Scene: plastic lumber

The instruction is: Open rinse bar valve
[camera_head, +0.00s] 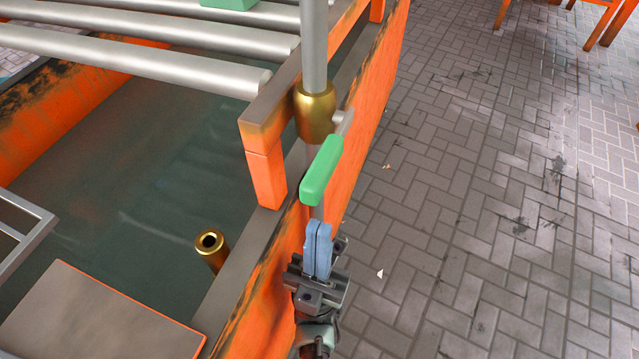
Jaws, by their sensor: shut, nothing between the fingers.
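The rinse bar valve has a brass body (315,112) on a vertical grey pipe (314,45) at the corner of the orange tank. Its green lever handle (322,171) slants down and toward the camera from a grey stem on the right of the body. My gripper (319,225) is just below the lower end of the green handle, its blue fingers pointing up and pressed together. Nothing shows between them. The fingertips lie close under the handle in the picture; I cannot tell whether they touch it.
The orange tank wall (368,125) runs along the left of my gripper. Grey rollers (140,55) span the tank, with a green block (230,3) on them. A brass pipe end (209,243) stands inside the rim.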

